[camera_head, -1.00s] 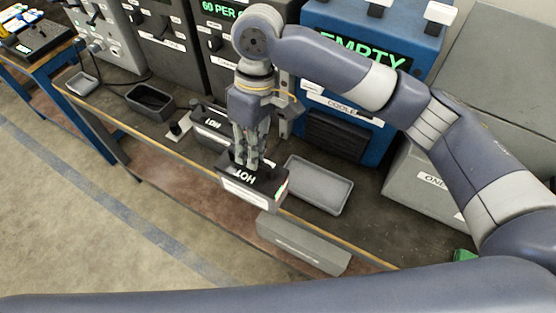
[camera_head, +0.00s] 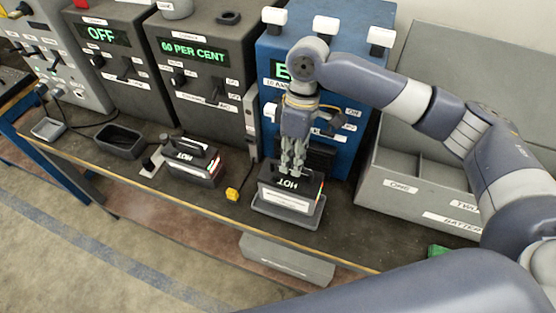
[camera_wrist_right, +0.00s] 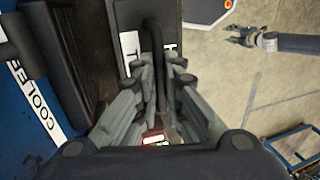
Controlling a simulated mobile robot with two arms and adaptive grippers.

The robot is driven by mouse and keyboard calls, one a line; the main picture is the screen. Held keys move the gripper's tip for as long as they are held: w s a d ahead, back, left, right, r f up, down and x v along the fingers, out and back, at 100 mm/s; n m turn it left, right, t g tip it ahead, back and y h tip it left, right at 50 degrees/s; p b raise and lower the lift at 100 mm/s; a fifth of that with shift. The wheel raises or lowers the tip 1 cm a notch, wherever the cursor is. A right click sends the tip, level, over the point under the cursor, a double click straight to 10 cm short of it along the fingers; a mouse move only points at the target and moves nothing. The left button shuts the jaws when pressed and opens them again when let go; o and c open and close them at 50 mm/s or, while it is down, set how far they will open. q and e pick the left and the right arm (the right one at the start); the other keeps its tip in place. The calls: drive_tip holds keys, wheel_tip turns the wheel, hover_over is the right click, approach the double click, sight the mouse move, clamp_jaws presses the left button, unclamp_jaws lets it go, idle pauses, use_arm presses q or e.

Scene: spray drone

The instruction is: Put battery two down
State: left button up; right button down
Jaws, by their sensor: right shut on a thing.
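My right gripper (camera_head: 292,170) is shut on the handle of a dark battery (camera_head: 290,199) marked HOT, with a white label and a lit strip at its right end. The battery is upright over a shallow grey tray (camera_head: 288,221), whose rim shows in front and at the right. I cannot tell if it rests on the tray floor. In the right wrist view the fingers (camera_wrist_right: 160,95) close around the black handle (camera_wrist_right: 152,35). A second HOT battery (camera_head: 190,163) stands to the left on the bench. My left gripper (camera_wrist_right: 243,36) shows there, apparently open and empty, far off.
Behind the tray stands a blue cooler (camera_head: 345,75). Grey chargers reading OFF (camera_head: 98,38) and 60 PER CENT (camera_head: 195,60) stand left. A compartmented bin (camera_head: 400,190) is right. A yellow object (camera_head: 232,194) lies left of the tray. An empty dark tray (camera_head: 120,143) is farther left.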

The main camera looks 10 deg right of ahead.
sight(291, 177)
drive_tip(key=shift+f+p, duration=0.5)
drive_tip(key=shift+f, duration=0.55)
drive_tip(key=shift+w+f, duration=0.1)
drive_tip(key=shift+f, duration=0.45)
drive_tip(key=c, duration=2.1)
unclamp_jaws()
drive_tip(key=shift+f, duration=0.25)
drive_tip(key=o, duration=0.4)
drive_tip(key=shift+s, duration=0.2)
drive_tip(key=b+v, duration=0.2)
drive_tip(key=v, duration=1)
drive_tip(key=shift+r, duration=0.2)
